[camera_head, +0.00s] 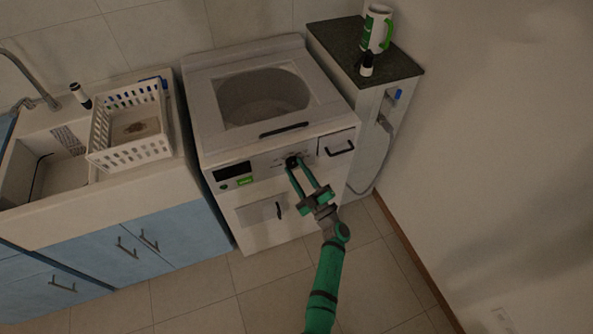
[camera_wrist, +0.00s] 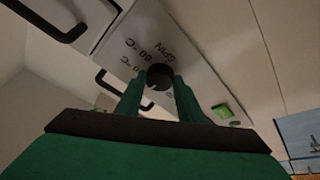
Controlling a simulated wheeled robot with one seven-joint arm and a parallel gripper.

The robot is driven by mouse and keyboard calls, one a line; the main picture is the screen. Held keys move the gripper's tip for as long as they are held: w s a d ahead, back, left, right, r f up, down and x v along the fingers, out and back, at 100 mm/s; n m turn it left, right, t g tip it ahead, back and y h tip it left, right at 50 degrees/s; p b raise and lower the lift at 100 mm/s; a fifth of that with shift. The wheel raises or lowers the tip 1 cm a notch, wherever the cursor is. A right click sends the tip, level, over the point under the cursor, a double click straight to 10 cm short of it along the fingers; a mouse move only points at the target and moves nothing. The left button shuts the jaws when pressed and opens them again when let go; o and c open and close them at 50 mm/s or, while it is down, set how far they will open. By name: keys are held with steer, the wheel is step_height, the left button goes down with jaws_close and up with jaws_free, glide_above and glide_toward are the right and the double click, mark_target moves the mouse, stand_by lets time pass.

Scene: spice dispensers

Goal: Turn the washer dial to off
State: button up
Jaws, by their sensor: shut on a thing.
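The white washer (camera_head: 222,133) stands in the middle of the head view, with a dark display and a green label on its front panel. Its round black dial (camera_head: 291,162) sits on that panel, right of the display. In the wrist view the dial (camera_wrist: 160,76) has printed markings around it, including "SPIN" and "60 °C". My green gripper (camera_head: 300,175) reaches up to the panel from below. Its two fingers, also in the wrist view (camera_wrist: 159,88), are shut on the dial, one on each side. The fingers partly hide the dial's lower part and the markings there.
A black handle (camera_head: 340,147) sits right of the dial, and another handle (camera_head: 278,210) is below. A sink counter with a white basket (camera_head: 130,150) is at left. The floor in front is clear.

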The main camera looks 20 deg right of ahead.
steer(key=shift+a, duration=0.1)
stand_by(0.3)
steer(key=o, duration=1.1)
steer(key=shift+c, duration=0.2)
steer(key=shift+s, duration=0.1)
steer(key=v, duration=1)
steer(key=shift+s, duration=0.35)
steer(key=shift+f, duration=0.1)
